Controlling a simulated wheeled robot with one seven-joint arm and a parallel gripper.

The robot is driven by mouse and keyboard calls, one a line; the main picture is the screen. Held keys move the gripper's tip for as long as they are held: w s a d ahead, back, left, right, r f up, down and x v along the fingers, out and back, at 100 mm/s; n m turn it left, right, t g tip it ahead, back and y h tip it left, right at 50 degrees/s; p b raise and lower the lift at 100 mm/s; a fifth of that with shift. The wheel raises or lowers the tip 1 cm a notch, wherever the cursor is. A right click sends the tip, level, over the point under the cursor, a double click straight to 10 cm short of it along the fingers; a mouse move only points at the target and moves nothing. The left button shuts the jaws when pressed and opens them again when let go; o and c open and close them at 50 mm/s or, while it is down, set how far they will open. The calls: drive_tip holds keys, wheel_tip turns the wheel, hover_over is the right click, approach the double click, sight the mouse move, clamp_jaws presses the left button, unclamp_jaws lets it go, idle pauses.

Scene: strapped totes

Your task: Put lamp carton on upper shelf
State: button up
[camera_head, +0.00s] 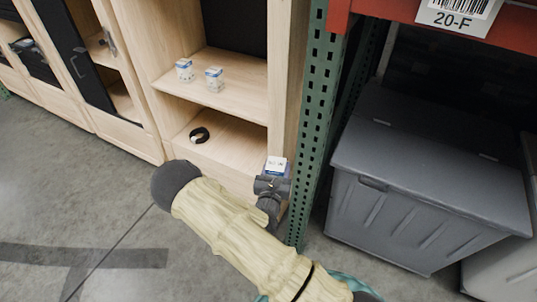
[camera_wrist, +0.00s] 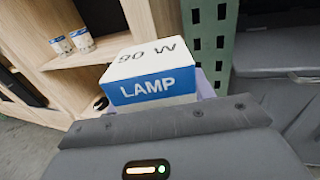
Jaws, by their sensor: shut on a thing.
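The lamp carton (camera_wrist: 150,88), white on top with a blue band reading LAMP, is held in my gripper (camera_head: 272,182). In the head view the carton (camera_head: 276,165) shows as a small white and blue box at the gripper's end, in front of the shelf unit's right side. My gripper is shut on it; the fingers are mostly hidden in the wrist view. The right part of that shelf is bare.
A black ring-shaped object (camera_head: 199,135) lies on the lower shelf (camera_head: 235,145). A green perforated post (camera_head: 318,110) stands right beside the unit, with a red beam (camera_head: 430,22) above. A grey lidded tote (camera_head: 425,180) stands to the right. Grey floor (camera_head: 90,185) is open at left.

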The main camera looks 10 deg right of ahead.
drive_tip(key=s+d+f+n+y, duration=0.1)
drive_tip(key=s+d+f+y, duration=0.1)
drive_tip(key=f, duration=0.3)
drive_tip(key=s+d+f+n+y, duration=0.2)
drive_tip(key=s+d+f+y, duration=0.1)
drive_tip(key=f, duration=0.3)
drive_tip(key=shift+s+d+f+t, duration=0.25)
drive_tip(key=shift+s+d+t, duration=0.2)
drive_tip(key=shift+s, duration=0.35)
